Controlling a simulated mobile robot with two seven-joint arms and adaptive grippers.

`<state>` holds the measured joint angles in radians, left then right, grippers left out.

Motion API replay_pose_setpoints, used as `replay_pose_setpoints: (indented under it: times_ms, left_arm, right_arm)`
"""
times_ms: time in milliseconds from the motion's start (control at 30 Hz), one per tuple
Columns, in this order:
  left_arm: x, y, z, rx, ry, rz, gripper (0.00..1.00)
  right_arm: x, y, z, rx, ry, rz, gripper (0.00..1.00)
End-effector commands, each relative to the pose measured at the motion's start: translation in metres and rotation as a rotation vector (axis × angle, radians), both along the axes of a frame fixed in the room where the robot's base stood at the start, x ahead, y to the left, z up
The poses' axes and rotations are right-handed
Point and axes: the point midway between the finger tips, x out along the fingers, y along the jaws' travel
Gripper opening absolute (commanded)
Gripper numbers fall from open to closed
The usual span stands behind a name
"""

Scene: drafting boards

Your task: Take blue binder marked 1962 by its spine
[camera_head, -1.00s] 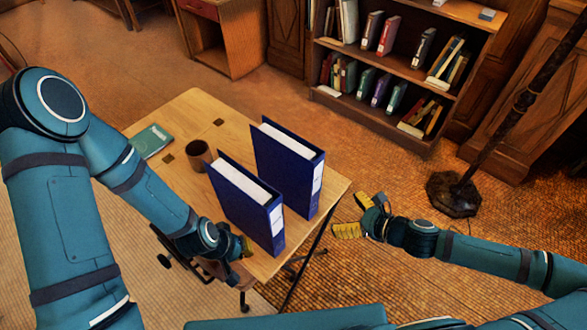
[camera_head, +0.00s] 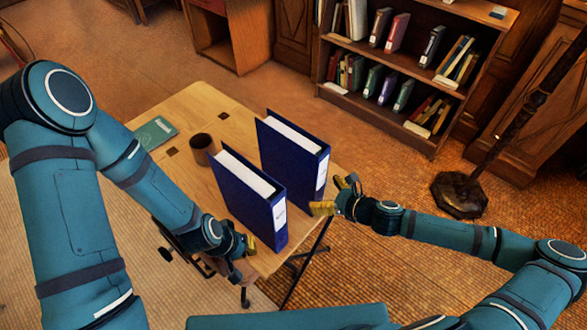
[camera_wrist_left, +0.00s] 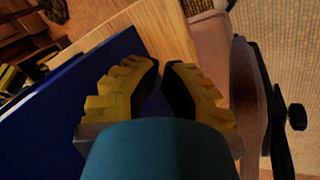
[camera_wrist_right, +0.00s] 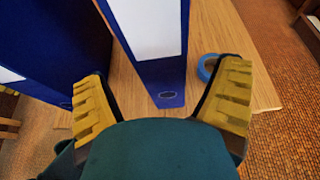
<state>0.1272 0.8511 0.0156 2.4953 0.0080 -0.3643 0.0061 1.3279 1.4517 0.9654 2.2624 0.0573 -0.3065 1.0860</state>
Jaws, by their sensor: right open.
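Two blue binders stand upright on the wooden table, the nearer one (camera_head: 246,200) and the farther one (camera_head: 292,155). Each has a white spine label, and I cannot read the year on either. My right gripper (camera_head: 333,195) is open, just off the farther binder's spine. In the right wrist view, this spine (camera_wrist_right: 164,80), with its label and finger hole, shows between and beyond the spread fingers (camera_wrist_right: 166,80). My left gripper (camera_head: 247,248) is beside the nearer binder near the table's front edge. Its fingertips (camera_wrist_left: 161,68) are close together, with nothing between them.
A brown mug (camera_head: 202,149) and a green book (camera_head: 155,132) are on the table (camera_head: 188,183). A blue ring (camera_wrist_right: 207,68) lies behind the farther binder's spine. A chair (camera_wrist_left: 215,50) is close to my left gripper. A bookcase (camera_head: 432,147) and a pole stand (camera_head: 460,193) are beyond.

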Motion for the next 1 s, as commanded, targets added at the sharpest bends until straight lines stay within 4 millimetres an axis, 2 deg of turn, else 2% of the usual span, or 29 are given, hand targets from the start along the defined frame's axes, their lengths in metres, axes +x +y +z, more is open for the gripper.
replay_pose_setpoints:
  times_ms: [200, 467, 500, 567, 700, 733, 1000]
  left_arm:
    - [-0.001, 0.0, -0.005, 0.0, 0.003, -0.002, 0.0]
    - [-0.002, 0.0, -0.004, 0.0, 0.003, -0.002, 0.0]
    - [-0.002, 0.0, -0.004, 0.0, 0.003, -0.002, 0.0]
    - [-0.001, 0.0, -0.004, 0.0, 0.003, -0.002, 0.0]
    - [-0.001, 0.0, -0.004, 0.0, 0.003, -0.002, 0.0]
    - [-0.001, 0.0, -0.004, 0.0, 0.003, -0.002, 0.0]
    - [-0.001, 0.0, -0.004, 0.0, 0.002, -0.002, 0.0]
  right_arm:
    - [0.018, 0.016, -0.012, 0.0, 0.002, 0.001, 0.89]
    - [0.02, 0.018, -0.013, -0.001, 0.001, 0.0, 0.89]
    - [0.02, 0.018, -0.013, -0.001, 0.001, 0.0, 0.85]
    - [0.02, 0.018, -0.013, -0.001, 0.001, 0.0, 0.64]
    - [0.02, 0.018, -0.013, -0.001, 0.001, 0.0, 0.14]
    - [0.02, 0.018, -0.013, -0.001, 0.001, 0.0, 0.09]
    - [0.02, 0.018, -0.01, 0.0, -0.002, 0.002, 0.09]
